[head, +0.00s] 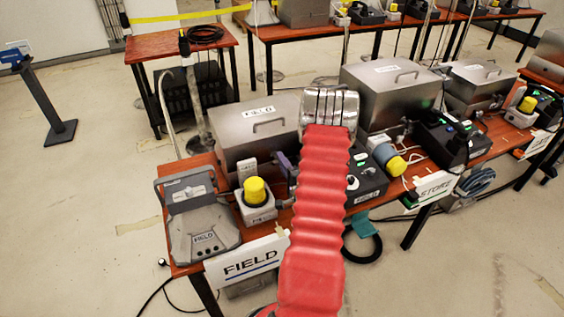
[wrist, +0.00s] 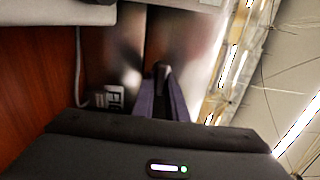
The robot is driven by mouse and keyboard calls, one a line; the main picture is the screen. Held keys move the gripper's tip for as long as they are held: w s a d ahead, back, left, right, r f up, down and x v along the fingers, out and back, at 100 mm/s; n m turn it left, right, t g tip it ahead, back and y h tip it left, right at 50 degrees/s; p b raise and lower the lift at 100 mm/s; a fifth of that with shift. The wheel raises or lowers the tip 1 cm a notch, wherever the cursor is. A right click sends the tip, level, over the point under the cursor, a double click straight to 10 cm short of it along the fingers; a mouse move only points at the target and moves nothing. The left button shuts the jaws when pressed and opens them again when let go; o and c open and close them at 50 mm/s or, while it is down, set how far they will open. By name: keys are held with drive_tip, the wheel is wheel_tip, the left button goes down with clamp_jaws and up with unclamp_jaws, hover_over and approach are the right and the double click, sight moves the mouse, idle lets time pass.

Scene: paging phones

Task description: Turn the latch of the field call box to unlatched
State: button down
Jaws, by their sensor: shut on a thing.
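The field call box is a brushed-metal box (head: 245,142) with a white FIELD label and a top handle, on the wooden table left of my red-sleeved arm. In the wrist view a blurred metal face of it (wrist: 185,50) fills the middle. My gripper (wrist: 161,88) has two purple-grey fingers reaching to that face. They are shut on a small dark part at their tips, which appears to be the latch (wrist: 161,70). The latch's exact angle is hard to tell. In the head view my arm hides the box's right side, and the latch cannot be made out.
A grey FIELD device (head: 203,226) and a yellow-topped unit (head: 256,198) stand at the table's front left. Right of my arm are another metal box (head: 390,95), a black control box (head: 368,180) and a blue-yellow connector (head: 390,160).

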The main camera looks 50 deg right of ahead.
drive_tip(key=shift+s+d+f, duration=0.15)
drive_tip(key=c, duration=1.8)
unclamp_jaws()
drive_tip(key=shift+o, duration=0.2)
drive_tip(key=v, duration=1.4)
